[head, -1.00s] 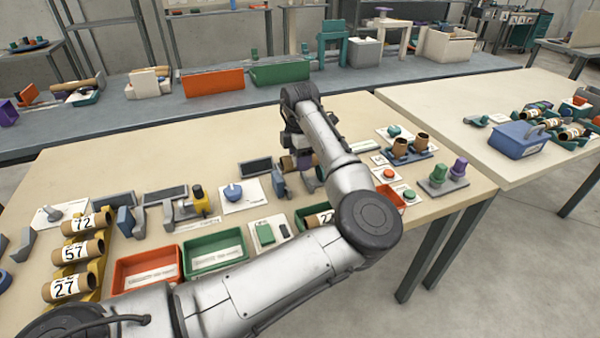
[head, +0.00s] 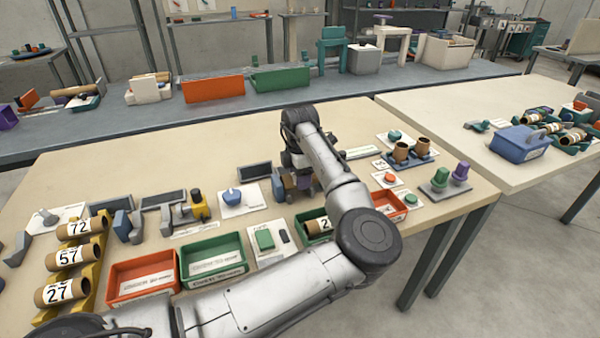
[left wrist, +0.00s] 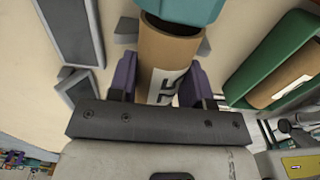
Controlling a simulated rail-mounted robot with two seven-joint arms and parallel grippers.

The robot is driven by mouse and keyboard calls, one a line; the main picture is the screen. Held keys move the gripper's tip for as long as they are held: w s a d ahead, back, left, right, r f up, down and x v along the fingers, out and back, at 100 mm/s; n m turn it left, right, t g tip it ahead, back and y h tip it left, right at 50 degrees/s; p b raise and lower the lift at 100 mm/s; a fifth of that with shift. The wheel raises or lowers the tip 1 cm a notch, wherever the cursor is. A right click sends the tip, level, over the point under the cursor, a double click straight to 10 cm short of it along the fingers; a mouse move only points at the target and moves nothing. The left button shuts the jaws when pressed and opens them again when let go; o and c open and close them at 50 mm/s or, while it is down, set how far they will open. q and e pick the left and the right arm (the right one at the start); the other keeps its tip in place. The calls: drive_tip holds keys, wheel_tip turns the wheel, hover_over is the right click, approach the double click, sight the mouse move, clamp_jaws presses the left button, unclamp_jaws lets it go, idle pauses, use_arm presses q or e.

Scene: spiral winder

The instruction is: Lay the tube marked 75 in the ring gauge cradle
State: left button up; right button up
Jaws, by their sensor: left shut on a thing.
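The brown cardboard tube (left wrist: 168,50) with a white label is between the purple fingers of my left gripper (left wrist: 165,88) in the left wrist view. The label's digits are partly cut off and look like 75. The gripper is shut on the tube. A teal piece (left wrist: 182,8) lies at the tube's far end, and grey pieces (left wrist: 126,30) show on both sides of the tube, apparently the ring gauge cradle. In the head view my left gripper (head: 302,184) is low over the table beside a grey-blue upright piece (head: 278,188). The arm hides most of the tube there.
A green tray (head: 305,216) holding another tube is just in front of the gripper. A rack (head: 88,280) with tubes marked 72, 57 and 27 is at left. Orange (head: 115,272) and green bins (head: 186,262) stand in front.

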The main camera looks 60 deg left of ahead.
use_arm(q)
drive_tip(key=shift+f, duration=0.2)
drive_tip(key=o, duration=0.7)
drive_tip(key=shift+f, duration=0.15)
drive_tip(key=shift+o, duration=0.4)
drive_tip(key=shift+b, duration=0.5)
drive_tip(key=shift+o, duration=0.6)
wheel_tip(320, 180, up, 12)
drive_tip(key=p, duration=0.5)
drive_tip(key=shift+r+p, duration=0.2)
drive_tip(key=shift+p, duration=0.1)
drive_tip(key=shift+r, duration=0.6)
